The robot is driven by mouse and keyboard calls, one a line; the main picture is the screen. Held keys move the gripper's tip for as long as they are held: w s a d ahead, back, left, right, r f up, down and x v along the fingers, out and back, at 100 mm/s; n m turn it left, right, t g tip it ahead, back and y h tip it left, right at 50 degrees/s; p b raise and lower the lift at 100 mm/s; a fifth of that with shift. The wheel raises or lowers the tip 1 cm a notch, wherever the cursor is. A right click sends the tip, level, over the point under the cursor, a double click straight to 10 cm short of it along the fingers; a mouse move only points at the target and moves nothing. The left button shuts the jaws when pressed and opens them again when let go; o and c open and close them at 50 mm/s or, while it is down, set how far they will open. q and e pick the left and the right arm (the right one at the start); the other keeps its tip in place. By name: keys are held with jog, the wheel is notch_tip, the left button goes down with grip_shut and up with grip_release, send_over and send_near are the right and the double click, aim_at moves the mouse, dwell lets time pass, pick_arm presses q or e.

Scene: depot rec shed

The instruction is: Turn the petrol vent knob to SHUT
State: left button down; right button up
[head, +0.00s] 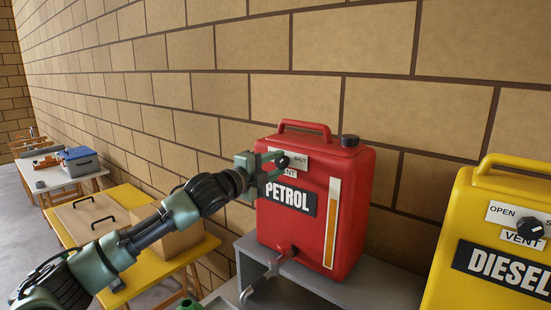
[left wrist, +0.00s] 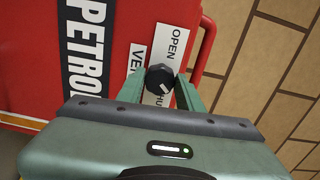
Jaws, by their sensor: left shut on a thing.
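The red petrol can (head: 348,185) stands upright on a grey stand against the brick wall, with a PETROL label on its front. Its black vent knob (head: 283,163) sits on a white OPEN/SHUT plate near the top. My left gripper (head: 279,160) is shut on this knob, one finger on each side. In the left wrist view the knob (left wrist: 159,77) shows between the green fingers. A pale pointer mark on it slants towards the lower right, on the SHUT side of the plate. The gripper covers part of the plate's lettering. My right gripper is in neither view.
A yellow diesel can (head: 455,222) with its own vent knob (head: 531,229) stands at the right. The grey stand (head: 345,290) holds the petrol can. A yellow table (head: 125,198) and a white table (head: 57,182) with a blue-lidded box (head: 79,160) are at the left.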

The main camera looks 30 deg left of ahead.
pick_arm(q)
jog(key=shift+f+m, duration=0.15)
jog(key=shift+m, duration=0.25)
jog(key=c, duration=0.9)
grip_release()
jog(key=shift+d, duration=0.1)
jog(key=s+b, duration=0.4)
jog(key=s, duration=0.1)
jog(key=s+b, duration=0.2)
jog(key=shift+s+a, duration=0.3)
jog(key=shift+s, duration=0.05)
